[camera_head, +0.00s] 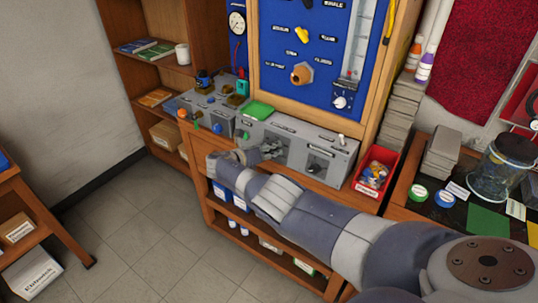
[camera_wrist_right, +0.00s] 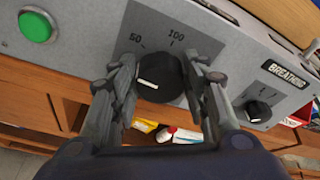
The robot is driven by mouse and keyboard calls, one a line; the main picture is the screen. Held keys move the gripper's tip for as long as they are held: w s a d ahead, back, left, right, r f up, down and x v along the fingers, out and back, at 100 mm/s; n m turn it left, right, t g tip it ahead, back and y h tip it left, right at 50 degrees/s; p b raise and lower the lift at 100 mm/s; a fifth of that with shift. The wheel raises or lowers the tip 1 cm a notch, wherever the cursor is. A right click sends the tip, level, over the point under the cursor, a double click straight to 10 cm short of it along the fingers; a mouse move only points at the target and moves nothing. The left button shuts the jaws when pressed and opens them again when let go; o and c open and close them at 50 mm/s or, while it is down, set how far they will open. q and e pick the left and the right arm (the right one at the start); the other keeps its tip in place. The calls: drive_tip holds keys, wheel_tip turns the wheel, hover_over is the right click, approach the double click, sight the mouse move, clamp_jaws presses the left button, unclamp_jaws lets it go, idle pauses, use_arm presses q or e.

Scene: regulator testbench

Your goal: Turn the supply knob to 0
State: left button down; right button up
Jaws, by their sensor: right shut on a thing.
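A black round knob (camera_wrist_right: 160,77) sits on the front of the grey bench unit (camera_wrist_right: 218,42), which is also in the head view (camera_head: 300,140). Its dial plate shows 50 at upper left and 100 at top; a 0 mark is not visible. A white line on the knob points to the lower left. My right gripper (camera_wrist_right: 159,75) is shut on this knob, one finger on each side; it also shows in the head view (camera_head: 268,150), where its fingers largely hide the knob. No supply label can be read. My left gripper is out of view.
A green button (camera_wrist_right: 36,27) is left of the knob. A smaller black knob (camera_wrist_right: 259,111) labelled BREATHING is to the right. A red bin (camera_head: 376,170) stands right of the unit, and a blue panel (camera_head: 300,70) rises behind it. Open floor lies in front.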

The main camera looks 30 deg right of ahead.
drive_tip(key=n+b, duration=0.1)
drive_tip(key=n, duration=0.1)
drive_tip(key=n+h+b, duration=0.1)
drive_tip(key=b, duration=0.1)
drive_tip(key=shift+w+f+n+g, duration=0.1)
drive_tip(key=shift+f+n+g, duration=0.1)
drive_tip(key=shift+n+g, duration=0.2)
drive_tip(key=shift+n+b, duration=1.2)
drive_tip(key=shift+b, duration=0.05)
drive_tip(key=shift+h, duration=0.3)
drive_tip(key=o, duration=1.1)
